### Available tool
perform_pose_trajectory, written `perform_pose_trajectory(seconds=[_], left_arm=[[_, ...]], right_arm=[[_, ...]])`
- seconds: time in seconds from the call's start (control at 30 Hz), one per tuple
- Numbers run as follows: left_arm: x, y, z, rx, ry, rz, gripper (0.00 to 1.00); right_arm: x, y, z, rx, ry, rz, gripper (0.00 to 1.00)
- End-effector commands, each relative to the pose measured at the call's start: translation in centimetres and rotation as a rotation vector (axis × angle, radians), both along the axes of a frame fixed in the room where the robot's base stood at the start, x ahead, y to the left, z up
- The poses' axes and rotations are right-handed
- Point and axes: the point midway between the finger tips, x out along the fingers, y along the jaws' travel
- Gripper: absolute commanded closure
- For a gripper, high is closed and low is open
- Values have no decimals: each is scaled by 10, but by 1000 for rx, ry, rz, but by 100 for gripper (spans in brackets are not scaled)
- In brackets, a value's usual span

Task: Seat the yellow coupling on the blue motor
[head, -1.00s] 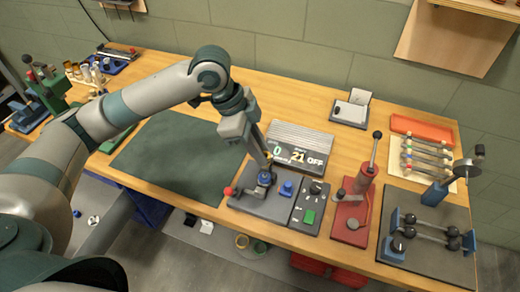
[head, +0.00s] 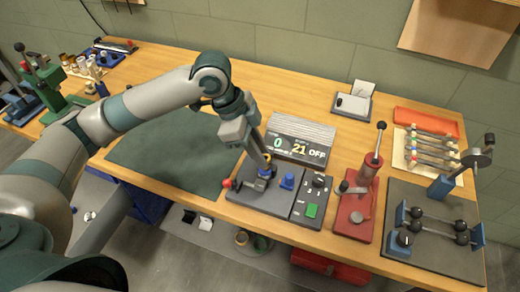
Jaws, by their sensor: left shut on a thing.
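My left gripper (head: 267,161) points down over the grey test plate (head: 250,198). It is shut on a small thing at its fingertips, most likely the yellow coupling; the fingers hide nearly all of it. A blue motor (head: 264,173) stands right below the fingertips on the plate, partly covered by them. I cannot tell whether the held thing touches the motor or sits on it. My right gripper is not in view.
A blue block (head: 287,181) and a switch panel with a green button (head: 310,210) are close on the right. A display box (head: 300,140) stands behind. A red lever press (head: 360,200) is farther right. The dark green mat (head: 170,155) is clear.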

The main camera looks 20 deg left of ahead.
Motion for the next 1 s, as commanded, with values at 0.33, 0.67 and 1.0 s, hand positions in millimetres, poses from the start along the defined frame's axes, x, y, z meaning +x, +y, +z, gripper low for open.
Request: perform_pose_trajectory(seconds=[0.33, 0.67, 1.0], left_arm=[[0, 0, -3, 0, 0, 0, 100], [0, 0, -3, 0, 0, 1, 60], [0, 2, 2, 1, 0, 1, 60]], right_arm=[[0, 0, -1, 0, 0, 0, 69], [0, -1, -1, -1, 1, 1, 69], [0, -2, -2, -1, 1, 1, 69]])
